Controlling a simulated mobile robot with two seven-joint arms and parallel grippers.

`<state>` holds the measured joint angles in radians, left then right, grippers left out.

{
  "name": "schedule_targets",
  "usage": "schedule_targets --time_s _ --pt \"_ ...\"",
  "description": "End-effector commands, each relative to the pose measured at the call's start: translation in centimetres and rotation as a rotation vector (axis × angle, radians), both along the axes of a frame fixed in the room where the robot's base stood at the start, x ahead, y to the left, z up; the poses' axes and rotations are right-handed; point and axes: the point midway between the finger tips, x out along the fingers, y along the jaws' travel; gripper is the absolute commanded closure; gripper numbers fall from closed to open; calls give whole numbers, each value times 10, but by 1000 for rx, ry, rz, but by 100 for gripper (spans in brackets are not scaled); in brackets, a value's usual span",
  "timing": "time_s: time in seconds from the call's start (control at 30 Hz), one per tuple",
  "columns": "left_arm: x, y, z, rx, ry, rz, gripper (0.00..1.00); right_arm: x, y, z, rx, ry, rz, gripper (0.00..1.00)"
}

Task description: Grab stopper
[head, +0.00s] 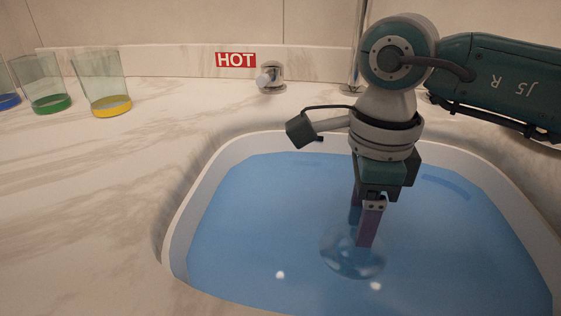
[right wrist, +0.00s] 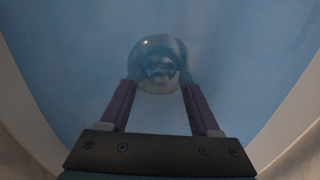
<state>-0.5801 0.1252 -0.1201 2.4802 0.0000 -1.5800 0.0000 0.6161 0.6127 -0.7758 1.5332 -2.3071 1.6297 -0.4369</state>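The stopper seems to be the round, glossy, see-through shape (head: 345,264) low in the blue sink basin (head: 235,225). It also shows in the right wrist view (right wrist: 158,50) as a shiny disc with a darker middle. My right gripper (head: 361,233) points down into the basin, its purple fingertips over the round shape in the head view. In the right wrist view the fingers (right wrist: 158,88) are apart, one at each side of the disc's near edge, with nothing clearly held between them. I cannot tell whether they touch it. My left gripper is out of view.
A pale basin rim surrounds the arm. Glasses with yellow (head: 103,85), green (head: 45,85) and blue bottoms stand at the far left. The left counter (head: 90,200) is clear.

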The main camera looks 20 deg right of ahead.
Motion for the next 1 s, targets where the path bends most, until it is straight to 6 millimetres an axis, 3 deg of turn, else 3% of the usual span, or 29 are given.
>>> schedule_targets --time_s 0.07,0.53,1.0 --pt "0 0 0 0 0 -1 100 0 0 0 0 0 0 45" --pt "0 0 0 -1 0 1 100 0 0 1 0 0 0 98" --pt "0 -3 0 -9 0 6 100 0 0 1 -1 -1 0 100"
